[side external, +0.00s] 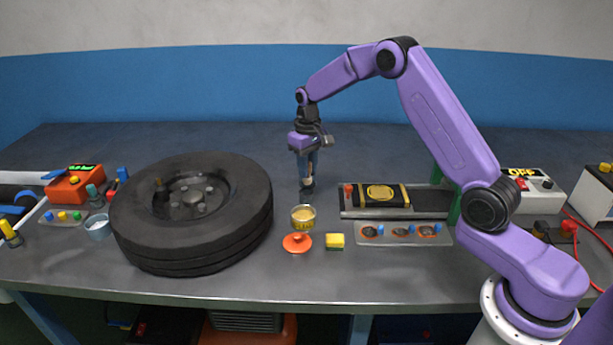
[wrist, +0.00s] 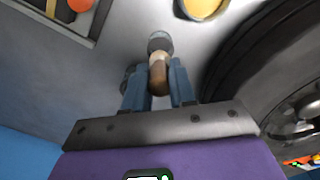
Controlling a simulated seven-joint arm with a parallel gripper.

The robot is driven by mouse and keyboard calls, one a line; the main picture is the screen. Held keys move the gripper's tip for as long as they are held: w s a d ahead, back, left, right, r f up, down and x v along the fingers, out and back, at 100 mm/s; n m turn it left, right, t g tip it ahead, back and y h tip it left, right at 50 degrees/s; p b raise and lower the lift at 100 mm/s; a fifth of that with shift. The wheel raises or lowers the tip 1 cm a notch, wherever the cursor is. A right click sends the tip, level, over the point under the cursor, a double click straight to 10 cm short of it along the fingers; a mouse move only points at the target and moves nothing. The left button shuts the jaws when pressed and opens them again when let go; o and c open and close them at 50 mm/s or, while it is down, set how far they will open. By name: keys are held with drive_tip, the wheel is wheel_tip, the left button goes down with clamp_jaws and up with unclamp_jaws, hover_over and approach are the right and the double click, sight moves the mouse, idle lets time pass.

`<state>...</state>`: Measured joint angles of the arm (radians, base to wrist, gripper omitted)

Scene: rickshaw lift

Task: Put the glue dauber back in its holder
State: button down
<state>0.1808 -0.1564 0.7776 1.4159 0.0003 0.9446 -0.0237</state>
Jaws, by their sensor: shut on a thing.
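My gripper (wrist: 158,82) points down and is shut on the glue dauber (wrist: 158,75). The dauber has a brown handle, a pale middle and a grey round end, seen between the blue fingers in the wrist view. In the side view my gripper (side external: 307,165) is over the bench behind the glue tin, with a small dark piece (side external: 307,190) just below it. I cannot tell whether that piece is the dauber's end or a holder. A dark round shape (wrist: 127,76) is partly hidden behind the left finger in the wrist view. I cannot clearly make out the holder.
An open glue tin (side external: 303,218) stands in front of my gripper, with an orange lid (side external: 297,243) and a yellow sponge (side external: 335,241) nearer the front. A large tyre (side external: 190,210) is to the left. A dark tray (side external: 430,202) is to the right. The bench behind is clear.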

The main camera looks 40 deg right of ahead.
drive_tip(key=shift+w+f, duration=0.2)
drive_tip(key=shift+f, duration=1.6)
drive_tip(key=shift+f, duration=0.1)
drive_tip(key=shift+f, duration=0.35)
drive_tip(key=shift+f, duration=0.15)
drive_tip(key=c, duration=0.9)
unclamp_jaws()
